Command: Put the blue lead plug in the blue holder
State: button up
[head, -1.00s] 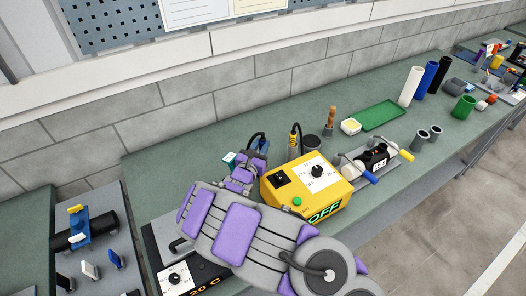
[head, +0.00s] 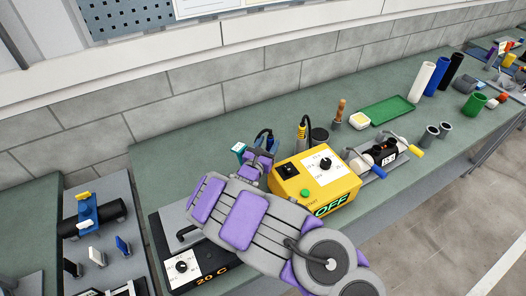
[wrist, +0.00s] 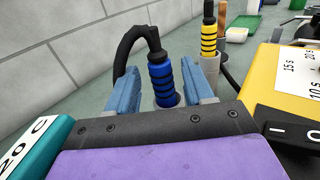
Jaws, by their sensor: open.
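The blue lead plug (wrist: 161,75), banded blue and black, stands nearly upright in the wrist view, with a black cable looping from its top to the left. Its lower end sits in a grey cup-like holder (wrist: 168,101); whether this is the blue holder, and how deep the plug sits, I cannot tell. My gripper (wrist: 163,84) is open, with one blue-grey finger on each side of the plug; contact is not clear. In the head view my gripper (head: 262,152) is behind the yellow box and largely hides the plug.
A yellow-black plug (wrist: 208,40) stands upright close by on the right. The yellow box (head: 312,180) reads OFF and stands right of my gripper. A teal block (head: 238,150) is close on the left. A hotplate (head: 182,265) reads 20 C. A green tray (head: 386,110) lies farther right.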

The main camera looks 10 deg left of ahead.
jog(key=p+v, duration=0.1)
jog(key=v, duration=1)
jog(key=shift+s, duration=0.3)
jog(key=shift+r, duration=0.1)
